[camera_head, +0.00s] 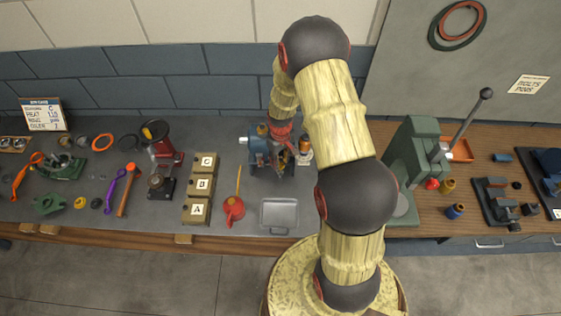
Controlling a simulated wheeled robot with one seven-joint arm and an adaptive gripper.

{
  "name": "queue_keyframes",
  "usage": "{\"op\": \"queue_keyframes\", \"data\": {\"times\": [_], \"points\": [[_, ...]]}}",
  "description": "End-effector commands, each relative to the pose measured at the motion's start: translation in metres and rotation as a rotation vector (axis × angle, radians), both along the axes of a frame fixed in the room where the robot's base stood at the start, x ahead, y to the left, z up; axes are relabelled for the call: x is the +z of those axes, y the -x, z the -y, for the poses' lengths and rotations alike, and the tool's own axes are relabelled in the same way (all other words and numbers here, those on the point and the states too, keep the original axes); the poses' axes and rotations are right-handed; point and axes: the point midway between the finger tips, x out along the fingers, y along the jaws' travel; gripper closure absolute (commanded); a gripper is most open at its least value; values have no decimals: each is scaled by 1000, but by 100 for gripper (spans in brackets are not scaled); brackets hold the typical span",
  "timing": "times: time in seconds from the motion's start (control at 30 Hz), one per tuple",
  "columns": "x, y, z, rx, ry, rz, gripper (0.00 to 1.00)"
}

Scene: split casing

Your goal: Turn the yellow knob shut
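A blue machine with a split-looking casing (262,148) stands on the grey bench top, just left of my arm. A small yellow-orange piece (262,130) shows at its top; I cannot tell for sure that it is the yellow knob. A red machine (160,138) further left also carries a small yellow part (147,133). My gripper (284,155) points down at the blue machine's right side. Its fingers are dark, small and blend with the machine, so I cannot see whether they are open or touching anything.
A grey tray (279,214), a red oil can (234,208) and boxes marked A, B and C (202,185) stand in front and left. A green press (413,160) with a long lever stands right of my arm. Tools and small parts cover the bench's left end.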

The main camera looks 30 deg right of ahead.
Motion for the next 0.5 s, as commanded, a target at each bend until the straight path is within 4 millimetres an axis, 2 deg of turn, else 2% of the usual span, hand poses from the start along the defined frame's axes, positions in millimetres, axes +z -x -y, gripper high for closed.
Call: {"op": "queue_keyframes", "data": {"times": [0.13, 0.37, 0.5], "points": [[-8, 0, 0, 0, 0, 0, 69], [-9, 0, 0, 0, 0, 0, 69], [-9, 0, 0, 0, 0, 1, 75]]}}
